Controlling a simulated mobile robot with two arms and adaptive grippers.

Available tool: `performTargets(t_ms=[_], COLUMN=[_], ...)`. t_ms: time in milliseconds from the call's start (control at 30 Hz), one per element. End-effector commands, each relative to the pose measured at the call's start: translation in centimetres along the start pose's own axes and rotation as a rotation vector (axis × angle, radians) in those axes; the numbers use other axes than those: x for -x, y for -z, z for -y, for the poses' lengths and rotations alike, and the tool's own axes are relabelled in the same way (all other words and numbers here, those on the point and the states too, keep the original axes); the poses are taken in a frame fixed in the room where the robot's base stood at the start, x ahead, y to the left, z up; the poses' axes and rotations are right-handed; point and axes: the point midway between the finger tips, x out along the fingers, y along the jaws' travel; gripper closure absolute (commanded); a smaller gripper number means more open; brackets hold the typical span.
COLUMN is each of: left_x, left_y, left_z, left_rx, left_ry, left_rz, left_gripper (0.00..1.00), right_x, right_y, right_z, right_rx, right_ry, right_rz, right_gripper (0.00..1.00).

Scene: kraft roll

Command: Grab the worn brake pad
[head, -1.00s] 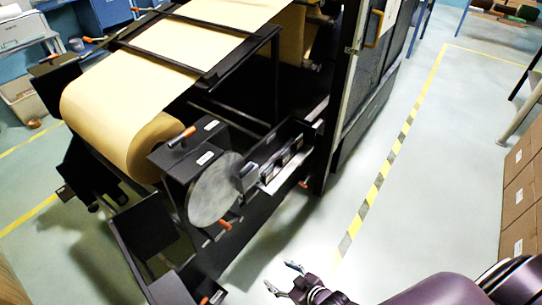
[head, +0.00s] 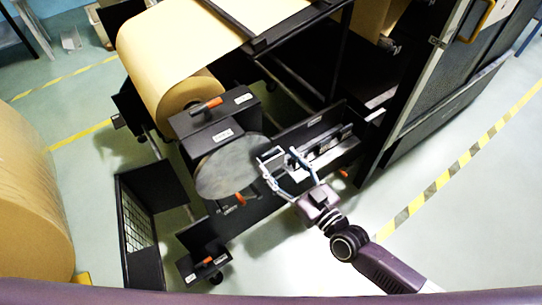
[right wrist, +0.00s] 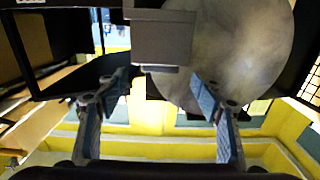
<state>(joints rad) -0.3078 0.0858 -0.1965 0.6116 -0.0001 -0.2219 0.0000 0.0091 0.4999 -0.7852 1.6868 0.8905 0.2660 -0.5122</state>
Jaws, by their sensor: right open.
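The grey brake disc (head: 228,170) stands upright on the front of the black roll stand. In the right wrist view the disc (right wrist: 235,45) fills the upper right. A dark grey block (right wrist: 163,40) sits at its left edge; it may be the worn brake pad or its housing, but I cannot tell which. My right gripper (head: 282,158) is open at the disc's right edge. In the right wrist view its spread fingers (right wrist: 160,90) are on either side below the block, with nothing visibly held. My left gripper is out of view.
A kraft paper roll (head: 172,80) hangs behind the disc. A black open bracket (head: 328,138) with metal parts lies just right of my right gripper. A large brown roll (head: 30,200) stands at the left. Pale floor (head: 470,230) is free at the right.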

Motion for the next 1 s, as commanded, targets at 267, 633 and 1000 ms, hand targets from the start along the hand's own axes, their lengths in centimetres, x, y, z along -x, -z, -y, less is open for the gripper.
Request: performTargets(t_ms=[267,633,1000], left_x=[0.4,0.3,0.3], left_y=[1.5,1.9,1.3], left_z=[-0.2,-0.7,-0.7], left_rx=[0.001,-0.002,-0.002], left_ry=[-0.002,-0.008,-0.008], left_rz=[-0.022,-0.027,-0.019], left_gripper=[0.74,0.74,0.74], right_x=[-2.9,-2.9,-2.9], right_y=[0.1,0.1,0.2], right_z=[0.1,0.1,0.1], right_rx=[0.0,0.0,0.0], right_ry=[0.0,0.0,-0.001], right_rz=[0.0,0.001,-0.001], right_gripper=[0.39,0.58,0.86])
